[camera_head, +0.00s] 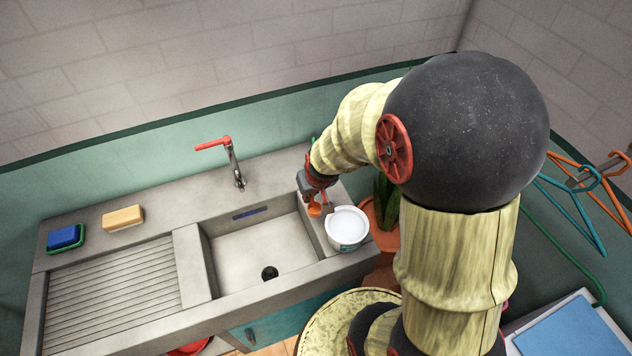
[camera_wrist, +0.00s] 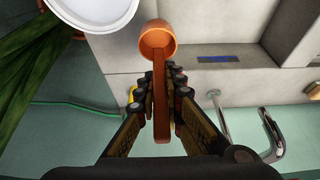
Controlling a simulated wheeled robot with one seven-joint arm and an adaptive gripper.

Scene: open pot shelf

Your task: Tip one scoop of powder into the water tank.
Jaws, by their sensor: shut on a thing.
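My gripper (camera_head: 314,190) is over the back right corner of the sink. In the wrist view my gripper (camera_wrist: 162,85) is shut on the handle of an orange scoop (camera_wrist: 157,38). The scoop's bowl (camera_head: 315,209) points away from the fingers; its inside looks orange, and I see no clear powder in it. A round white tub (camera_head: 346,229) with a white top or filling stands on the ledge right of the basin, just beside the scoop. Its rim also shows in the wrist view (camera_wrist: 112,27), left of the bowl and apart from it. I cannot make out a water tank for certain.
The sink basin (camera_head: 262,249) is empty, with a red-handled tap (camera_head: 236,166) behind it. A potted plant (camera_head: 384,212) stands close right of the tub. Hangers (camera_head: 580,205) hang at far right.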

